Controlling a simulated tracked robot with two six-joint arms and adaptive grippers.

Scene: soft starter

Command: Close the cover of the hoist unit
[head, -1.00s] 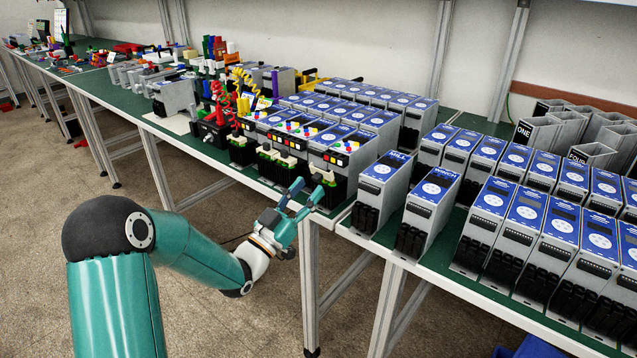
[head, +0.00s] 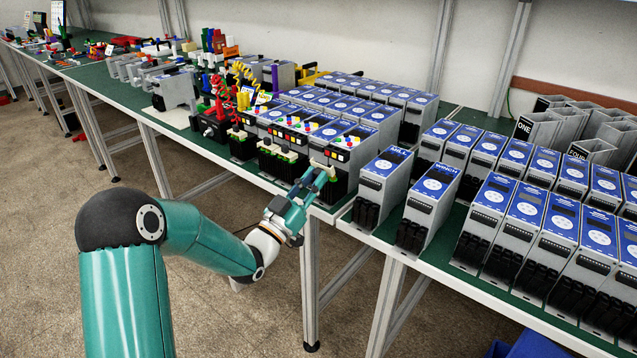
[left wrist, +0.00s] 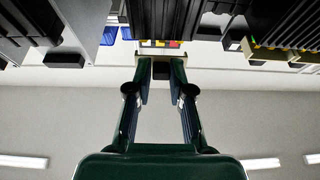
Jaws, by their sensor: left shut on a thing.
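The unit at my left gripper stands at the right front end of the middle group, with a blue top (head: 355,137), a row of coloured buttons and a black lower front. I cannot read its label. My left gripper (head: 319,176) reaches in from the front and is shut on the cover's handle at that lower front. In the left wrist view, the fingertips (left wrist: 161,70) sit either side of a small black block under a pale bar (left wrist: 160,56). The gripper hides part of the cover, so its exact angle cannot be told. My right gripper is not in view.
Grey units marked MILL (head: 383,175) and WINCH (head: 429,201) stand just to the right. Similar units (head: 286,138) crowd the left side. The bench edge (head: 245,178) runs below the gripper, with open floor in front.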

